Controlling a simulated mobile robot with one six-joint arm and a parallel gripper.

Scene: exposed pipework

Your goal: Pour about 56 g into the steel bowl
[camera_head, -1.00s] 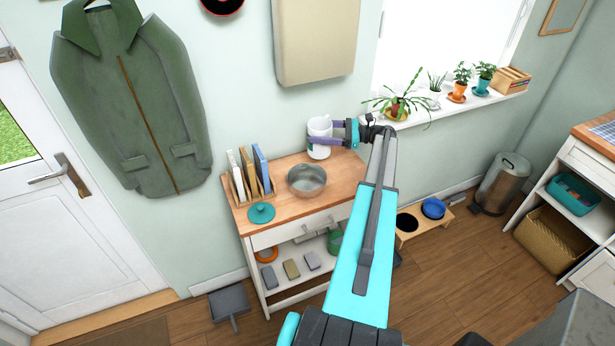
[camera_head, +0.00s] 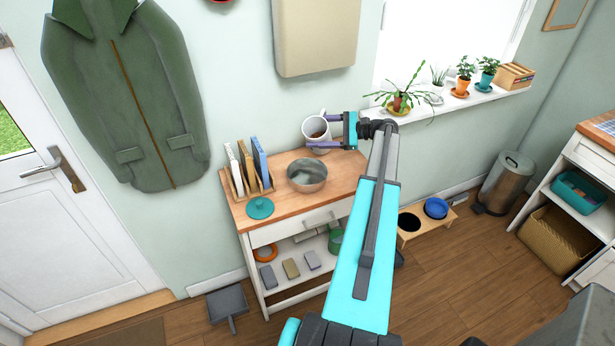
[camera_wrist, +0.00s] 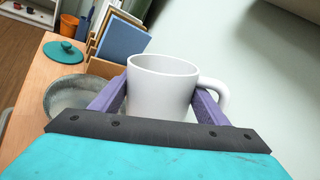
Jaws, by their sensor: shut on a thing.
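My gripper (camera_head: 326,132) is shut on a white mug (camera_wrist: 160,85), with its purple fingers on either side of the mug's body. The mug's handle is on the right in the wrist view. The steel bowl (camera_head: 307,177) stands on the table, in front of and slightly left of the mug. In the wrist view the bowl (camera_wrist: 66,95) is left of the mug, partly hidden by the gripper. No stream shows between them.
A teal lid (camera_head: 260,208) lies on the table (camera_head: 285,212) left of the bowl. A wooden rack (camera_head: 247,187) holding upright boards or books stands behind the lid. Potted plants line the windowsill (camera_head: 440,104) at the right. The tabletop right of the bowl is clear.

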